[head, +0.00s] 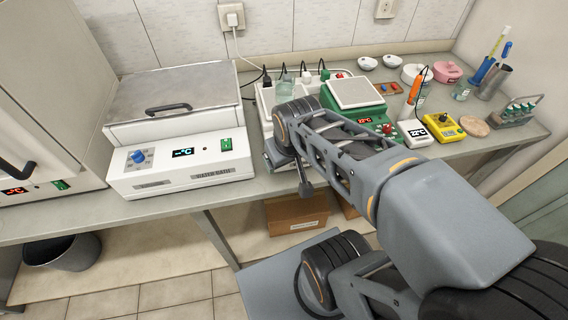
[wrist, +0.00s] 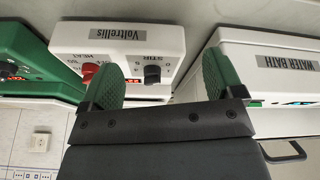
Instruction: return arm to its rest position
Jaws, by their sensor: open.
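My arm (head: 395,185) reaches from the lower right of the head view over the bench front, with its wrist (head: 295,118) in front of the white stirrer. The fingers cannot be made out clearly there. In the wrist view, my gripper (wrist: 164,72) shows two green-padded fingers spread wide apart, with nothing held between them. Beyond the fingers is the front of the white stirrer (wrist: 120,42), labelled Voltrellis, with a red and a dark knob. I cannot tell how far the fingertips are from it.
The water bath (head: 180,160) stands left of my wrist. A green hotplate (head: 352,100), a yellow meter (head: 443,127) and a tube rack (head: 515,115) stand to the right. A glass beaker (head: 285,88) is behind my wrist. Cardboard boxes (head: 297,212) sit under the bench.

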